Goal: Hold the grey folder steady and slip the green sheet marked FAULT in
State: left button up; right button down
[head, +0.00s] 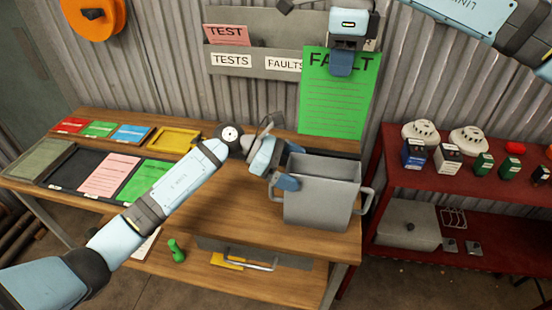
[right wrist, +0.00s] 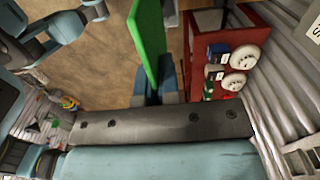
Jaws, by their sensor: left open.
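The green sheet marked FAULT (head: 338,105) hangs upright from my right gripper (head: 341,64), which is shut on its top edge. In the right wrist view the sheet (right wrist: 149,42) shows nearly edge-on between the fingers. The grey folder (head: 318,205), an open-topped grey holder with a handle at each side, stands at the right end of the wooden bench. The sheet is above and behind its opening. My left gripper (head: 290,166) is open at the folder's left rim and handle; I cannot tell whether it touches. Its fingers partly hide that corner.
A grey wall rack (head: 255,63) labelled TESTS and FAULTS holds a red TEST sheet (head: 227,35). Trays with coloured sheets (head: 104,174) fill the wooden bench's (head: 220,212) left part. A red shelf (head: 395,200) with detectors and small boxes stands at the right.

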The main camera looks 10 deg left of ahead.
pick_arm(q)
jog(key=shift+d+f, duration=0.25)
jog(key=shift+d, duration=0.3)
jog(key=c, duration=0.9)
